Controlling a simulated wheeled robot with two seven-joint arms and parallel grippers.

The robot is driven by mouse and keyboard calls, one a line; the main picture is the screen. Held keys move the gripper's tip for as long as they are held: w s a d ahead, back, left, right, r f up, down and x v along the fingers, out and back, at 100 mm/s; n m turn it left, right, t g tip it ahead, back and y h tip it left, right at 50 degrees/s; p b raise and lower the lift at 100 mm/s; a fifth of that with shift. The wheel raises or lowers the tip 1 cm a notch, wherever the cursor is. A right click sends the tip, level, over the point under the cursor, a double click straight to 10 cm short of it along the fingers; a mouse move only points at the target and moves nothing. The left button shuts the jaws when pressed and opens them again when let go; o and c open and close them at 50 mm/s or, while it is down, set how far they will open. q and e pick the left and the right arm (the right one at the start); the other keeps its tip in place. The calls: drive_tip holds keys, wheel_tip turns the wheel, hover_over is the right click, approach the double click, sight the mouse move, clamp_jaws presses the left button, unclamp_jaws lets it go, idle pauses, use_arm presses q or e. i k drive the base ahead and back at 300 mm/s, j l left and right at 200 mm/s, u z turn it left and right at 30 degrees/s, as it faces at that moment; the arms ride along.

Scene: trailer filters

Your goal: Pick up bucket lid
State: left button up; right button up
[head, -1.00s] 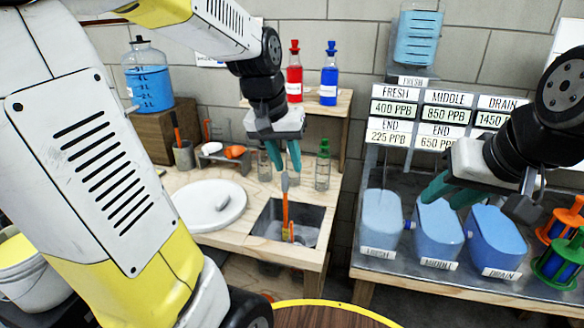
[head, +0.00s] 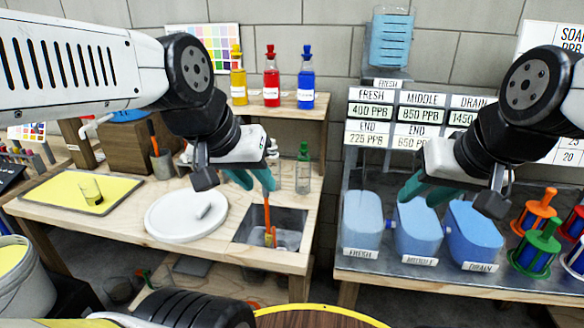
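The bucket lid appears to be the round white disc (head: 186,215) with a small grey handle, lying flat on the wooden bench. My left gripper (head: 250,180) hangs above the bench, up and to the right of the lid and apart from it. Its teal fingers look parted, with nothing seen between them. My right gripper (head: 408,190) is over the blue bins at the right, far from the lid. A white bucket (head: 30,285) stands at the lower left with yellow contents.
An orange-handled brush (head: 268,222) stands in the sink (head: 290,222) right of the lid. A yellow tray (head: 60,195) with a small glass lies left of the lid. A green-topped bottle (head: 303,172) stands behind the sink.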

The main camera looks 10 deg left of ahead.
sight(184, 215)
drive_tip(key=u, duration=1.35)
